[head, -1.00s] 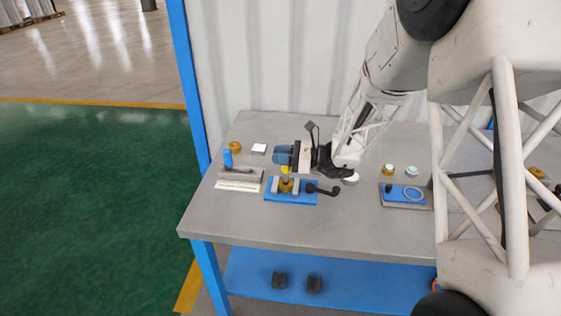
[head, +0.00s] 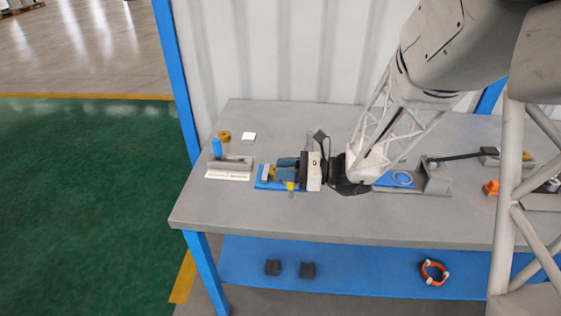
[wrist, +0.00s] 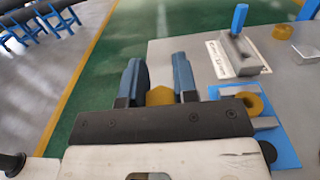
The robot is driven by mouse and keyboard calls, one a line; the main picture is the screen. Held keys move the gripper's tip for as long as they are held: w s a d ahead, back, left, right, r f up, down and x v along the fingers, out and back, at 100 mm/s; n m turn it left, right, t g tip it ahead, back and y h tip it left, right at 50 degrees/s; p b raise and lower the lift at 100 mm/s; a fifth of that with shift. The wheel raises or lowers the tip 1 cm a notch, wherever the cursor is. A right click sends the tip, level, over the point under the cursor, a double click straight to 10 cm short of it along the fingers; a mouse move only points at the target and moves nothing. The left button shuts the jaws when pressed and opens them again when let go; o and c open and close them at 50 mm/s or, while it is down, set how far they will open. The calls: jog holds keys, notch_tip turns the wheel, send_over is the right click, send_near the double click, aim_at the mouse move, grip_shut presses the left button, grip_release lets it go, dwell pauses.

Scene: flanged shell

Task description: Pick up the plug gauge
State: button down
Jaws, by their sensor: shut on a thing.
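My gripper (wrist: 160,85) has blue fingers, and they are shut on a yellow, hex-edged piece that I take to be the plug gauge (wrist: 160,96). In the head view my gripper (head: 284,170) is over the right part of a blue fixture plate (head: 262,184). The yellow gauge shows just below the fingers there (head: 290,186). Its lower end is hidden in the wrist view. A brass ring-shaped part with a hole (wrist: 250,103) sits on the blue plate, right of the fingers in the wrist view. I cannot tell how high the gauge is above the plate.
A grey block with an upright blue bar (head: 217,148) stands on a white sheet at the left. A yellow ring (head: 224,135) and a small white-topped box (head: 249,136) are behind it. A second blue fixture (head: 402,179) is partly hidden by my arm. The front table strip is clear.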

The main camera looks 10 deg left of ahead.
jog(key=shift+s+d, duration=0.3)
jog(key=shift+s, duration=0.4)
jog(key=shift+a, duration=0.1)
jog(key=w+a+m+t, duration=0.1)
jog(key=w+a, duration=0.4)
jog(key=a, duration=0.5)
jog(key=shift+w+a+m+t, duration=0.3)
jog(key=shift+a+t, duration=0.1)
jog(key=shift+t, duration=0.4)
jog(key=w+a, duration=0.4)
jog(key=w, duration=0.3)
jog(key=w+a+f, duration=0.1)
jog(key=w+a, duration=0.2)
jog(key=w, duration=0.4)
jog(key=shift+a+f, duration=0.25)
jog(key=shift+a, duration=0.15)
jog(key=shift+f, duration=1.75)
